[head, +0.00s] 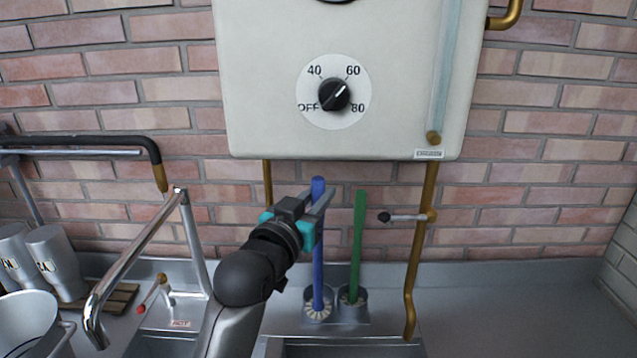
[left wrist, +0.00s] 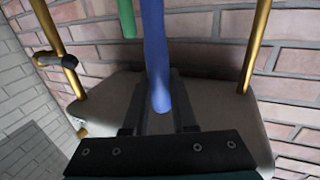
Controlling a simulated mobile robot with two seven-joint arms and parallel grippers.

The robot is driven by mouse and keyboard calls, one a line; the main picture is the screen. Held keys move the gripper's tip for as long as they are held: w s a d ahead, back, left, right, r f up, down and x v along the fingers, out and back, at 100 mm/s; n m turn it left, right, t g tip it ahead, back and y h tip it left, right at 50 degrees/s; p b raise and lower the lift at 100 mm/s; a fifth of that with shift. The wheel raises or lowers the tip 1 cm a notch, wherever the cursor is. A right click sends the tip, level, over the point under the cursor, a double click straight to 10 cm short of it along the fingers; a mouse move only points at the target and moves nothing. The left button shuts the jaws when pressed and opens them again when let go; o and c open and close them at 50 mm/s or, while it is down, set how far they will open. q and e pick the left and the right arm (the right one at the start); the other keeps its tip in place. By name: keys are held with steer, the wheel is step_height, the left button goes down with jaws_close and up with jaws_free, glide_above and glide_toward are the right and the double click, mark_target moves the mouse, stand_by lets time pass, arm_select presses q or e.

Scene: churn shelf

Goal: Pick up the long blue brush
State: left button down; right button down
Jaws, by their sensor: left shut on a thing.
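The long blue brush (head: 318,260) stands upright, its bristle head low in a metal cup (head: 318,315) behind the sink. My left gripper (head: 318,203) is shut on the upper part of its handle, just below the top end. In the left wrist view the blue handle (left wrist: 155,50) runs between the two fingers of my left gripper (left wrist: 160,100). A green brush (head: 359,240) stands close to its right in a second cup (head: 353,299). My right gripper is not in view.
A white boiler (head: 400,60) with a dial hangs just above the brushes. A brass pipe (head: 419,260) with a small tap lever stands to the right. A chrome faucet (head: 140,260) and metal canisters (head: 56,262) are at left. The right counter (head: 520,310) is clear.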

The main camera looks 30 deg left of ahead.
arm_select(q)
steer(key=s+d+p, duration=0.5)
steer(key=s, duration=0.5)
steer(key=shift+s+p, duration=0.3)
steer(key=shift+s, duration=0.1)
steer(key=shift+d, duration=0.1)
steer(key=c, duration=1.3)
jaws_free()
jaws_close()
steer(key=shift+f, duration=0.1)
